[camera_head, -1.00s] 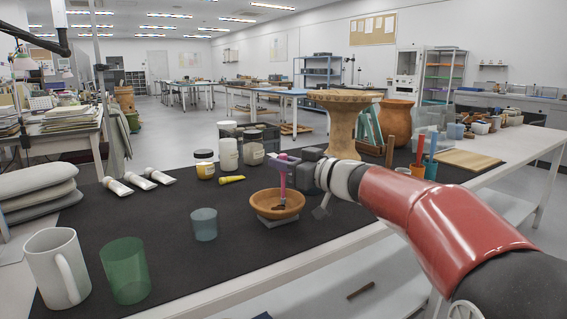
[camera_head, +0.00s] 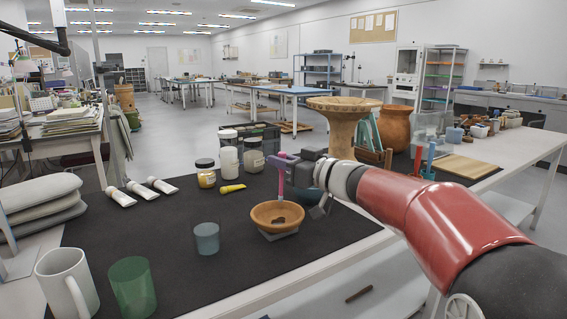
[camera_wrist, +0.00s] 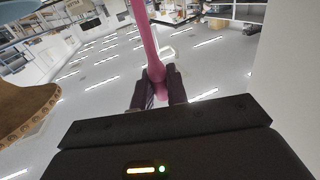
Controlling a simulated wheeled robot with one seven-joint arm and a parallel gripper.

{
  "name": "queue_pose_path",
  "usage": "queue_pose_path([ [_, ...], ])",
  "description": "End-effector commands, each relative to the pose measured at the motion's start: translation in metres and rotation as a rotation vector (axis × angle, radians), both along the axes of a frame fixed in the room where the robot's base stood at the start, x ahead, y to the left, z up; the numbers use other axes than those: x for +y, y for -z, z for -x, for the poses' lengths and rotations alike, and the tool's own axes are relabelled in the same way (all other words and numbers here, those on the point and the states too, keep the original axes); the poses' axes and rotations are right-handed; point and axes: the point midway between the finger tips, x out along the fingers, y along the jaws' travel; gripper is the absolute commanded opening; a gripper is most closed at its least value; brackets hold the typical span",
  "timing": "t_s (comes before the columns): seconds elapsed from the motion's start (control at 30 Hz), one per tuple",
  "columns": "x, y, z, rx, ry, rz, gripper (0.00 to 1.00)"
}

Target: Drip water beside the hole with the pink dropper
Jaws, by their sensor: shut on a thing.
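The pink dropper (camera_head: 281,180) hangs roughly upright from my gripper (camera_head: 286,158), tip down. In the wrist view my gripper (camera_wrist: 157,92) is shut on the pink dropper (camera_wrist: 148,42). The orange-brown clay bowl (camera_head: 258,222) sits on a small grey support on the black mat. A dark patch (camera_head: 279,221), which looks like the hole, shows inside the bowl. The dropper's tip is near the bowl's back rim in the picture; its exact height over the bowl is unclear. No water drop is visible.
A blue-grey cup (camera_head: 206,239), green cup (camera_head: 132,288) and white mug (camera_head: 67,284) stand at left. Black mat (camera_head: 150,230) is clear around the bowl.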

Motion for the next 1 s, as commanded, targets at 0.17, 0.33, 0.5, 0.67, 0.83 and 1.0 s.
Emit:
queue_pose_path([
  [0.17, 0.01, -0.009, 0.006, 0.009, -0.003, -0.131, 0.0],
  [0.33, 0.01, -0.01, 0.007, 0.011, 0.0, -0.166, 0.0],
  [0.5, 0.01, 0.001, 0.007, 0.011, 0.0, -0.164, 0.0],
  [0.67, 0.01, 0.017, 0.007, 0.011, 0.0, -0.163, 0.0],
  [0.83, 0.01, 0.032, 0.007, 0.011, 0.0, -0.163, 0.0],
  [1.0, 0.01, 0.038, 0.007, 0.011, 0.0, -0.163, 0.0],
])
